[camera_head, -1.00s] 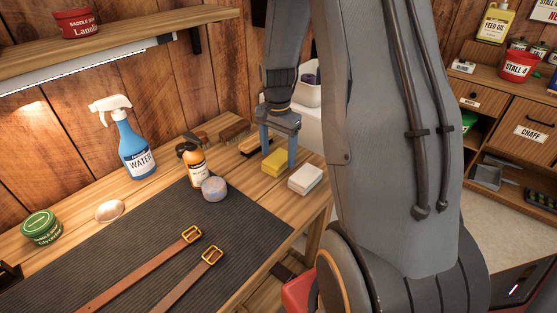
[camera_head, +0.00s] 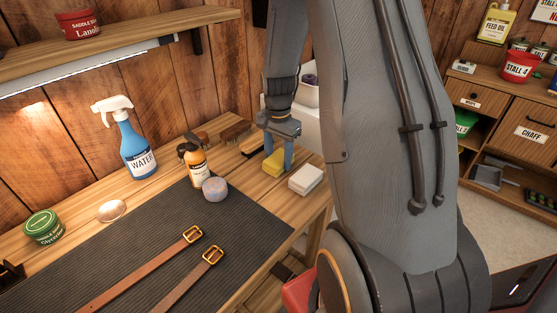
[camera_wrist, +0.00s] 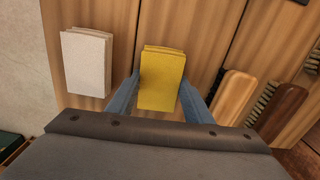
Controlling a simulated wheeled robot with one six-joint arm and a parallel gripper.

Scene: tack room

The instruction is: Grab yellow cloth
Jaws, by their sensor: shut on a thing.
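The folded yellow cloth (camera_head: 273,163) lies on the wooden workbench near its right end. It also shows in the wrist view (camera_wrist: 162,80), as a stacked rectangular pad. My gripper (camera_head: 278,160) points down at the cloth. In the wrist view my gripper (camera_wrist: 160,95) has a blue finger against each side of the cloth and is shut on it. In the head view the fingers cover part of the cloth. I cannot tell any gap between the cloth and the bench.
A folded white cloth (camera_head: 306,179) lies close to the right, apart from the yellow one. Brushes (camera_head: 236,133) lie behind to the left. A dark mat (camera_head: 150,240) holds leather straps.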

